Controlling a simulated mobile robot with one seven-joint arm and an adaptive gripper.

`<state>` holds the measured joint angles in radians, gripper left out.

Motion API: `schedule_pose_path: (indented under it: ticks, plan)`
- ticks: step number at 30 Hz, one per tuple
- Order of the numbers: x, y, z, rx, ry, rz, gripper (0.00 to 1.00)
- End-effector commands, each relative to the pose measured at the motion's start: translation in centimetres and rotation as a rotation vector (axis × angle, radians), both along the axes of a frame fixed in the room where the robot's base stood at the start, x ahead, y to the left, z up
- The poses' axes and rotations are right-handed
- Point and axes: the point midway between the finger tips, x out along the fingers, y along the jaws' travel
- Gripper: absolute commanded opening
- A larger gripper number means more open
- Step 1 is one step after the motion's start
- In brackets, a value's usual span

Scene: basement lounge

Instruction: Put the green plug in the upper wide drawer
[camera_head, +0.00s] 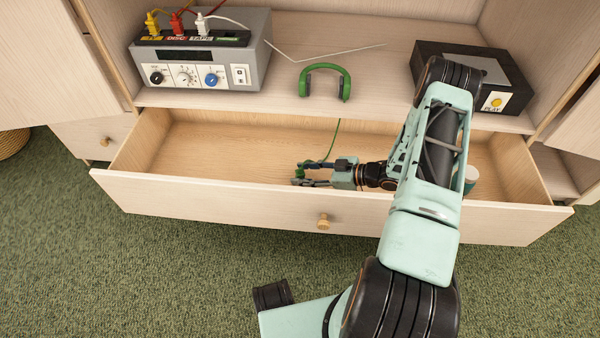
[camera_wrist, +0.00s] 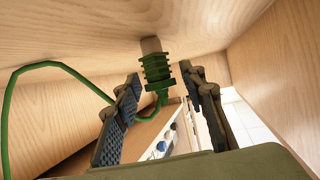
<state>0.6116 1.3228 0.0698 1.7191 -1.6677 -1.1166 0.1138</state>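The green plug (camera_wrist: 157,70) has a ribbed body and a greyish tip. It is inside the open wide drawer (camera_head: 220,195), near the drawer's middle, and shows small in the head view (camera_head: 301,172). Its green cable (camera_head: 334,140) runs up over the drawer's back toward the green headphones (camera_head: 325,70) on the shelf. My gripper (camera_head: 305,175) is low inside the drawer, pointing left. In the wrist view my gripper (camera_wrist: 160,78) is open, with the plug between its fingertips and a gap on each side. Whether the plug touches the drawer floor is hard to tell.
A grey amplifier (camera_head: 200,60) with yellow, red and white plugs stands on the shelf at left. A black box (camera_head: 505,95) stands at right. The drawer's left part is clear.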

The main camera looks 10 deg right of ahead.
Motion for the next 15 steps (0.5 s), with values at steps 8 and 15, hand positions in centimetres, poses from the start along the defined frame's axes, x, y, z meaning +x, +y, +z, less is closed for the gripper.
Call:
schedule_pose_path:
  ticks: [8,15]
  plan:
    - [-2.9,-5.0,2.7,-0.001,0.000,-0.005,0.38]
    - [-4.8,-7.9,4.0,0.001,0.001,-0.003,0.38]
